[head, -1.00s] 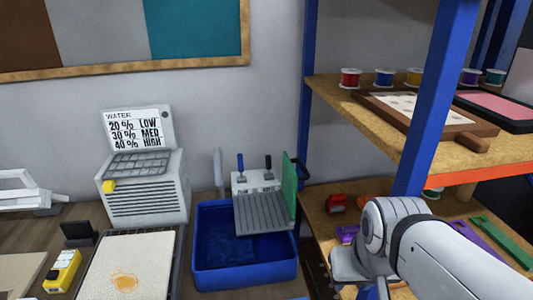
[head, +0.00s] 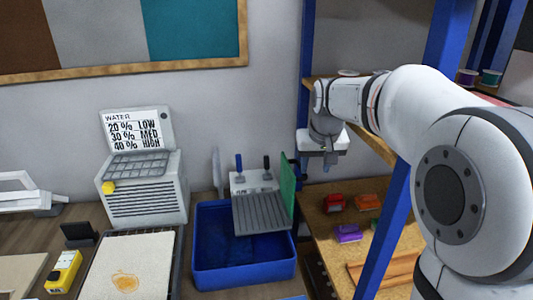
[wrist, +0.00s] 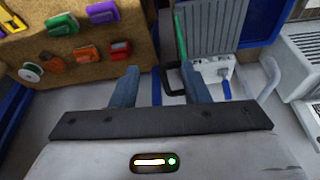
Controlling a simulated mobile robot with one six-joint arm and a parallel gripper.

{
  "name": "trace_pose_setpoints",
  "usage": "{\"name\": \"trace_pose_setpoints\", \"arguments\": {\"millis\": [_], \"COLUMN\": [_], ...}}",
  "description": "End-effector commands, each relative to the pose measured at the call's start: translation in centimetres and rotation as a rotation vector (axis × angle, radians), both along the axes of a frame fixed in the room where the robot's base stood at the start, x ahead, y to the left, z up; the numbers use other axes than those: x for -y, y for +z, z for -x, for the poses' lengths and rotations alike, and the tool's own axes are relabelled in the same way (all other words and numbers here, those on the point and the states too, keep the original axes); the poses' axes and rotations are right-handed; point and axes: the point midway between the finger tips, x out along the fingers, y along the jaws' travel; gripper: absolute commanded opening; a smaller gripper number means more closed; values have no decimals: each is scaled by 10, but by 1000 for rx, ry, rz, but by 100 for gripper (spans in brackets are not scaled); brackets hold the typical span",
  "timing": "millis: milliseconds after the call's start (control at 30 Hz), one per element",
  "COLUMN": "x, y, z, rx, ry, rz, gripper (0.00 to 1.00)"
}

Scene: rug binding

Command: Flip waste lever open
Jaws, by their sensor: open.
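A white box (head: 255,181) with a blue lever (head: 239,162) and a black lever (head: 267,163) stands at the back of a blue bin (head: 245,275). Both levers stand upright. Its small label is unreadable, so I cannot tell which one is the waste lever. My gripper (head: 316,170) is open and empty, to the right of the box and beyond a green panel (head: 288,182). In the wrist view, my open fingers (wrist: 160,88) point toward the box; the blue lever (wrist: 226,88) shows right of them. The black lever is not clear there.
The green panel, with a black handle (wrist: 174,78) beside it, stands between my gripper and the levers. A blue shelf post (head: 398,210) and wooden shelf (head: 318,225) with coloured items are at the right. A keypad unit (head: 143,192) stands left of the bin.

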Motion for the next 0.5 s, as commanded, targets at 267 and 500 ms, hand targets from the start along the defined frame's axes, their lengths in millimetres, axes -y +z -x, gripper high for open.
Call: {"name": "trace_pose_setpoints", "arguments": {"millis": [267,500], "x": [-41,-85], "y": [-17,-58], "z": [-124,-214], "rx": [17,36], "ry": [44,83], "rz": [-2,-6], "gripper": [42,42]}}
